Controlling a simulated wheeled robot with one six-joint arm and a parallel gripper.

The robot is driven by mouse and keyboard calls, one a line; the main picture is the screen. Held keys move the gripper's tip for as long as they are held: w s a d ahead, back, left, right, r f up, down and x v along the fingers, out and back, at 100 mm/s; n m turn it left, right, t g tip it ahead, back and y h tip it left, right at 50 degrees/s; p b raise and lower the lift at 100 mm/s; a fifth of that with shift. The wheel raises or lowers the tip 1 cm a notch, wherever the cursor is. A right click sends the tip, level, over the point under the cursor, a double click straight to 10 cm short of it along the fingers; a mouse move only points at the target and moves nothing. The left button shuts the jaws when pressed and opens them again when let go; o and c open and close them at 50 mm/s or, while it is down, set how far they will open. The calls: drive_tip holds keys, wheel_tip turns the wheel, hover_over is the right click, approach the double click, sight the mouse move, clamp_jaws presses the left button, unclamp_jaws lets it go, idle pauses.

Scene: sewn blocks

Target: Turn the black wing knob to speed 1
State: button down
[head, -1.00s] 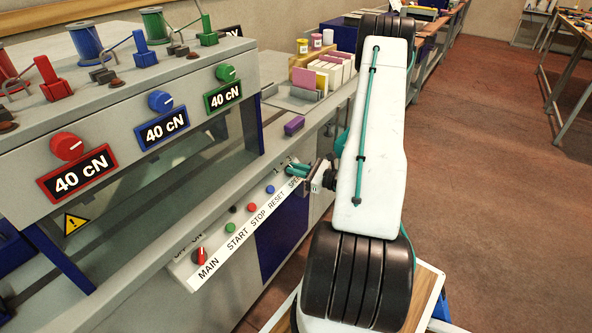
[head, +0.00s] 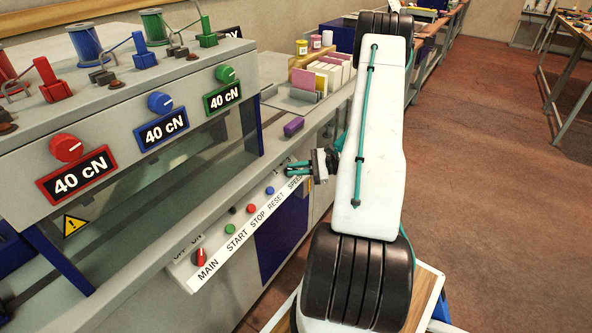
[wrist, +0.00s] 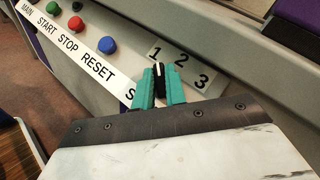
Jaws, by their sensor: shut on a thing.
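The black wing knob (wrist: 160,80) shows in the wrist view between the two green fingers of my gripper (wrist: 160,88). The gripper is shut on it. A pale line runs along the knob's top edge and points up the picture, toward the digit 1 or between 1 and 2; I cannot tell exactly. The speed scale (wrist: 180,68) with 1, 2 and 3 lies just beyond the knob. In the head view my gripper (head: 298,170) is at the SPEED end of the label strip, and its fingers hide the knob.
The label strip (head: 240,236) runs along the panel. The blue button (wrist: 107,45), red button (wrist: 76,23) and green button (wrist: 53,8) stand left of my gripper. The red main switch (head: 199,257) is at the panel's near end. A purple block (head: 293,127) lies on the ledge above.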

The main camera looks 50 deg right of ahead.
idle(0.4)
drive_tip(key=c, duration=1.4)
unclamp_jaws()
drive_tip(key=shift+a, duration=0.1)
drive_tip(key=shift+c, duration=0.2)
drive_tip(key=v, duration=0.7)
drive_tip(key=shift+s+d, duration=0.25)
drive_tip(key=shift+d, duration=0.05)
